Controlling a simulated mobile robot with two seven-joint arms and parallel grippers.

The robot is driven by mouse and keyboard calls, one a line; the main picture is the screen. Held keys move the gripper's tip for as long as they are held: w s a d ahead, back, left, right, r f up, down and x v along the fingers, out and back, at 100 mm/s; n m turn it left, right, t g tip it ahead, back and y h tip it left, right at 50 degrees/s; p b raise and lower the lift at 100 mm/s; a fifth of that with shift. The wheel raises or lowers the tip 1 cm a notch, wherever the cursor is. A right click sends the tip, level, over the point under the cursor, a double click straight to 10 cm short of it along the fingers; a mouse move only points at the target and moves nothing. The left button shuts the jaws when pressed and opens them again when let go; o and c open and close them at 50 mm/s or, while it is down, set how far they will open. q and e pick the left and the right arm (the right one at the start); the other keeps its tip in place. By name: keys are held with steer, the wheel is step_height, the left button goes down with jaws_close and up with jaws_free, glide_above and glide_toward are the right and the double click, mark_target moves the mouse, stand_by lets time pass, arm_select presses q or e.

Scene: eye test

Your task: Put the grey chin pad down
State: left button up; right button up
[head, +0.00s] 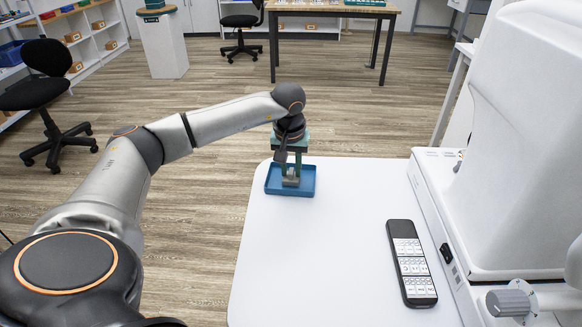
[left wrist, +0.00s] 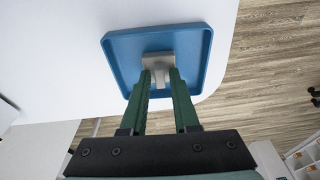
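The grey chin pad (head: 291,181) is at the blue tray (head: 270,186), near the far left corner of the white table. My left gripper (head: 291,168) points down over the tray, with its green fingers on either side of the pad. In the left wrist view, the grey chin pad (left wrist: 158,62) fills the gap between the fingertips of my left gripper (left wrist: 161,74), inside the rim of the blue tray (left wrist: 112,50). The pad looks low in the tray; I cannot tell whether its underside touches the floor. My right gripper is not in view.
A black remote-like keypad (head: 411,262) lies on the white table (head: 320,265). A large white instrument (head: 530,140) with a grey knob (head: 508,302) stands along the right side. The table's middle is clear. Black chairs (head: 40,95) and shelves stand beyond.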

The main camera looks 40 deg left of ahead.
arm_select(q)
steer(key=shift+o, duration=0.8)
steer(key=shift+r, duration=0.25)
step_height(320, 180, up, 12)
steer(key=s+d+p, duration=0.1)
steer(key=s+p, duration=0.1)
steer(key=shift+d+f, duration=0.15)
steer(key=shift+d, duration=0.05)
